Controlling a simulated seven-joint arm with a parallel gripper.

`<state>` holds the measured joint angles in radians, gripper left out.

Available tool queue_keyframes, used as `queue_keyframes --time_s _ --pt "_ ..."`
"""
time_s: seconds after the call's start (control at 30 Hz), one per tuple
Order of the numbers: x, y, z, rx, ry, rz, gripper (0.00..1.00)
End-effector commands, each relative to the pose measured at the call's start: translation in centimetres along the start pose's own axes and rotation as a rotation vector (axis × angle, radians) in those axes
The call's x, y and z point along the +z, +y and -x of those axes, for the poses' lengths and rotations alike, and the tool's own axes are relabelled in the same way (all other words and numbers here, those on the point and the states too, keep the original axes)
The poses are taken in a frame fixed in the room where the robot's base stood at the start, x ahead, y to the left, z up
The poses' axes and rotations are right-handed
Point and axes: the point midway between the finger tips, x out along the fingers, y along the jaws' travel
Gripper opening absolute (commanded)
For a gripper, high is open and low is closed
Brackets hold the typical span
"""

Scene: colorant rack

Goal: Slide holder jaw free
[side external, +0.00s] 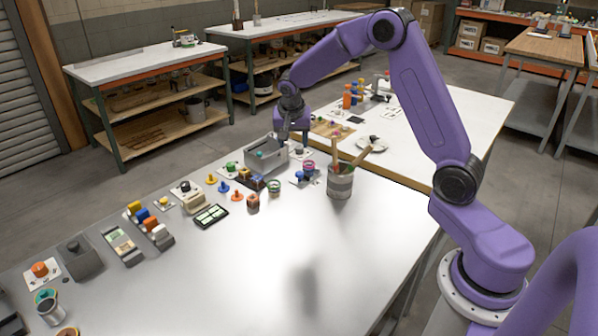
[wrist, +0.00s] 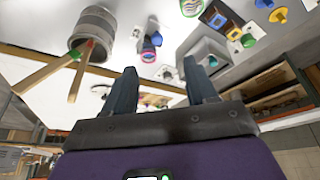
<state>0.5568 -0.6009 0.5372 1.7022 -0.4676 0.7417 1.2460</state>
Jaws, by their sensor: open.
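In the wrist view a grey block, probably the same holder (wrist: 214,45), is partly hidden behind one finger. I cannot make out its jaw as a separate part. My gripper (side external: 292,139) is above the table at the holder's right end. In the wrist view my gripper (wrist: 160,72) has its two fingers apart with nothing held between them. I cannot tell whether a finger touches the holder.
A grey striped can (side external: 340,182) with wooden sticks stands to the right; it also shows in the wrist view (wrist: 95,25). A purple-pink cup (side external: 308,167) is close to the gripper. Several colored pieces and a black tray (side external: 211,216) line the left. The table front (side external: 260,285) is clear.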

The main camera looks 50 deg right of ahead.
Motion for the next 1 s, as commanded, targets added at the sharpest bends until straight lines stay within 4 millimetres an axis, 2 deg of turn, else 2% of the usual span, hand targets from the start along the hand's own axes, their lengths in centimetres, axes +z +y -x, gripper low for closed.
queue_keyframes --time_s 0.13,0.37,1.0 --pt "-1.9 0.6 -1.4 0.016 0.014 -0.087 0.57" --pt "-2.2 0.8 -3.3 0.021 0.016 -0.102 0.57" --pt "-2.3 1.0 -14.5 0.02 0.015 -0.1 0.57"
